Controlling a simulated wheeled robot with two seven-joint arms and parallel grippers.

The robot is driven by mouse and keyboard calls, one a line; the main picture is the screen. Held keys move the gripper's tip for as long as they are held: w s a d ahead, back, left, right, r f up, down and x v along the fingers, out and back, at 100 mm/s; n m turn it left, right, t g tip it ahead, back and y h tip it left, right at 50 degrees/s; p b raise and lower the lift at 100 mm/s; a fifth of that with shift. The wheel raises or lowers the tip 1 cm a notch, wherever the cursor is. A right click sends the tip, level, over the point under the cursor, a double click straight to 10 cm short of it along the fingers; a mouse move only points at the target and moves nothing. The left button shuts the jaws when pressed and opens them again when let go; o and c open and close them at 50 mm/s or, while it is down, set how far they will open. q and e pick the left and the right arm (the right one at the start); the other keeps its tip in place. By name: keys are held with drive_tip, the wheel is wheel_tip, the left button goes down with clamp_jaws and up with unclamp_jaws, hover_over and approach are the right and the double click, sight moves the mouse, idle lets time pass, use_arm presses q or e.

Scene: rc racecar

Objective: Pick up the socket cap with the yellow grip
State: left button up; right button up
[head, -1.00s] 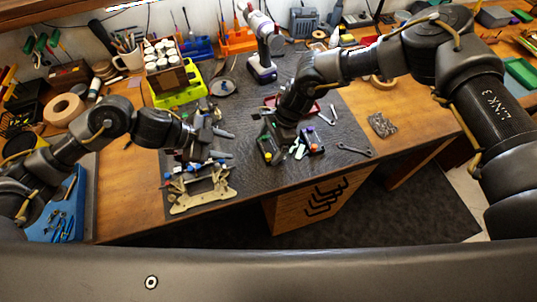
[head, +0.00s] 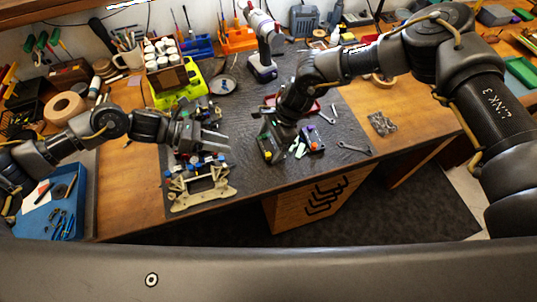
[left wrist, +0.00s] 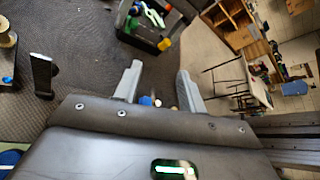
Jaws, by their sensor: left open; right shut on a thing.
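A small yellow piece (left wrist: 165,44) shows in the left wrist view at the edge of a dark holder (left wrist: 140,36). It may be the yellow grip of the socket cap; its shape is too small to tell. My left gripper (head: 228,143) is open and empty over the mat, left of my right gripper. Its two grey fingers (left wrist: 158,86) are apart in the left wrist view, with the yellow piece beyond them. My right gripper (head: 284,144) points down at the mat near white-green pieces (head: 298,148). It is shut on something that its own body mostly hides.
A tan chassis (head: 203,192) with blue parts stands below my left gripper. A wrench (head: 354,149) and a bag of small parts (head: 382,124) lie to the right. A drill (head: 262,45) stands behind.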

use_arm(q)
drive_tip(key=m, duration=0.6)
approach(266, 154)
drive_tip(key=d, duration=0.2)
drive_tip(key=shift+w+d+f+h, duration=0.15)
drive_tip(key=shift+d+f+h, duration=0.2)
drive_tip(key=shift+f+h, duration=0.05)
drive_tip(key=shift+f+x, duration=0.2)
drive_tip(key=shift+x, duration=1.25)
drive_tip(key=shift+f+x, duration=0.15)
drive_tip(key=shift+x, duration=1.25)
drive_tip(key=shift+a, duration=0.2)
clamp_jaws()
